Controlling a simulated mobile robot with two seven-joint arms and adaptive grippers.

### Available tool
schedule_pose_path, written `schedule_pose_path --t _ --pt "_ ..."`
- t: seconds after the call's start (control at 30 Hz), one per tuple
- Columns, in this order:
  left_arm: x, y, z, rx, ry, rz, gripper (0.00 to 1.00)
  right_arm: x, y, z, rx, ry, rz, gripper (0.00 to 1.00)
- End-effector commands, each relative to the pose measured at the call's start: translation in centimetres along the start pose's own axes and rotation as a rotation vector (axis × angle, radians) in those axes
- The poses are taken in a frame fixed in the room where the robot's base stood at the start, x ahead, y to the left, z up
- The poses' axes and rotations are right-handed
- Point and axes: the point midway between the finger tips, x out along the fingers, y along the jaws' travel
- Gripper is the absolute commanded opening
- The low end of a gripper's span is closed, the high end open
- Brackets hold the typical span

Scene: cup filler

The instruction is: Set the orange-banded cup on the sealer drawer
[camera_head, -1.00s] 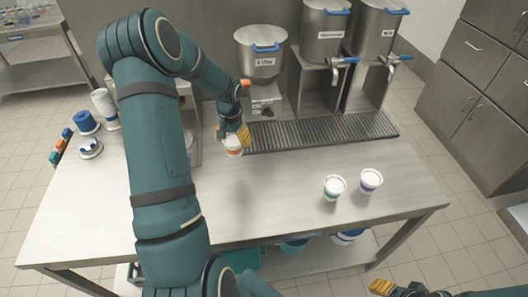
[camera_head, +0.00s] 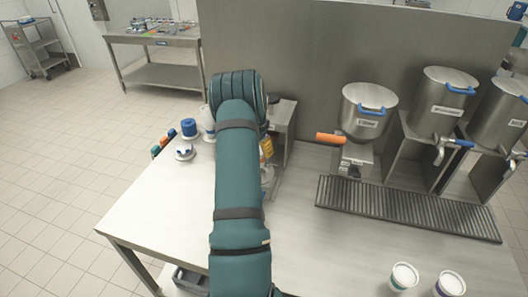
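My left arm (camera_head: 238,200) reaches across the left part of the table and hides most of my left gripper. Only a bit of its yellow finger (camera_head: 267,148) shows at the arm's right edge, in front of the sealer (camera_head: 287,120). A small pale shape (camera_head: 267,174) shows just below the finger; I cannot tell if it is the orange-banded cup or part of the sealer. The orange band and the sealer drawer are not clearly visible, hidden behind the arm. My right gripper is out of view.
Two white cups stand at the front right, one with a green band (camera_head: 403,278) and one with a purple band (camera_head: 449,285). The filler (camera_head: 369,112) with an orange handle stands behind the drip grate (camera_head: 408,210). A blue-topped item (camera_head: 188,128) stands left of the arm.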

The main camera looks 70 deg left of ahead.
Motion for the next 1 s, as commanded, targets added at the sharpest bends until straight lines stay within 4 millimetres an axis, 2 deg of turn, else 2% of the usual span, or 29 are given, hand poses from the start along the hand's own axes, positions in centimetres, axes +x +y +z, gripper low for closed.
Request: schedule_pose_path --t 0.33,1.0 --pt "2.6 0.1 0.0 0.0 0.0 0.001 0.33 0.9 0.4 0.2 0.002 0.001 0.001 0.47" --pt "8.7 0.1 0.0 0.0 0.0 -0.001 0.33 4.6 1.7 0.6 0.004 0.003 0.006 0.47"
